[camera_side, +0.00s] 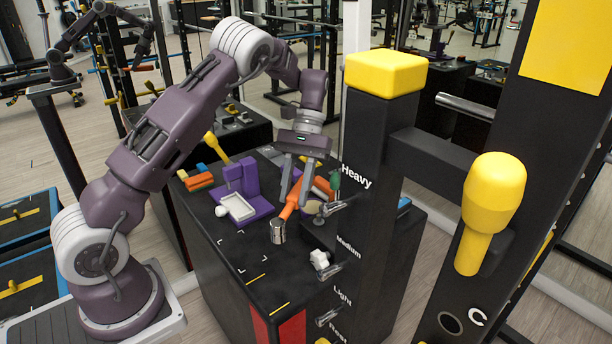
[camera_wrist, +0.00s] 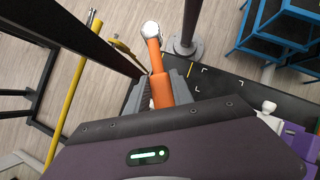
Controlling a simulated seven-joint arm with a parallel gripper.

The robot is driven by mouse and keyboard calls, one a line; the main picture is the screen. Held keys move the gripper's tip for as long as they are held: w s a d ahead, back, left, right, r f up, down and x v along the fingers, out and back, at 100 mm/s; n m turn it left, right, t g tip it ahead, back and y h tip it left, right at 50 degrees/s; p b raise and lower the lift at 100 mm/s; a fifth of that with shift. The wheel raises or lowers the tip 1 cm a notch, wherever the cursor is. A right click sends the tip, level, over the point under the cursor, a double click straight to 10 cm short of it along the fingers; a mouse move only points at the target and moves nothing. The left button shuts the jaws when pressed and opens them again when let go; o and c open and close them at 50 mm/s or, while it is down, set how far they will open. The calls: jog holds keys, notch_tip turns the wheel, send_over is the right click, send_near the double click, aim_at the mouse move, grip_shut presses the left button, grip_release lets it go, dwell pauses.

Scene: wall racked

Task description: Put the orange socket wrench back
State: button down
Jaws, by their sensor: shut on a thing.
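The orange socket wrench has an orange handle (camera_side: 288,209) and a silver socket head (camera_side: 278,232), which points down toward the lower left in the side view. My gripper (camera_side: 294,192) is shut on the handle, over the black table top (camera_side: 232,252). In the wrist view the orange handle (camera_wrist: 155,56) sticks out from between the fingers (camera_wrist: 166,88), with the silver head (camera_wrist: 151,31) at its far end. The fingers and gripper body hide the rest of the handle. I cannot tell how high the wrench is above the table.
A black post (camera_side: 366,200) labelled Heavy, Medium and Light, with metal pegs, stands right of the wrench. A green item (camera_side: 335,181) is near the post. The table's front left is clear.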

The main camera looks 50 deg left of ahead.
jog(key=s+a+f+m+t+y, duration=0.1)
jog(key=a+f+m+y, duration=0.7)
jog(key=a+f+m, duration=0.55)
jog(key=shift+m, duration=0.85)
jog(key=shift+a+f, duration=0.2)
jog(key=shift+f, duration=2.85)
jog(key=shift+f, duration=0.15)
jog(key=c, duration=1)
grip_release()
jog(key=shift+c, duration=0.2)
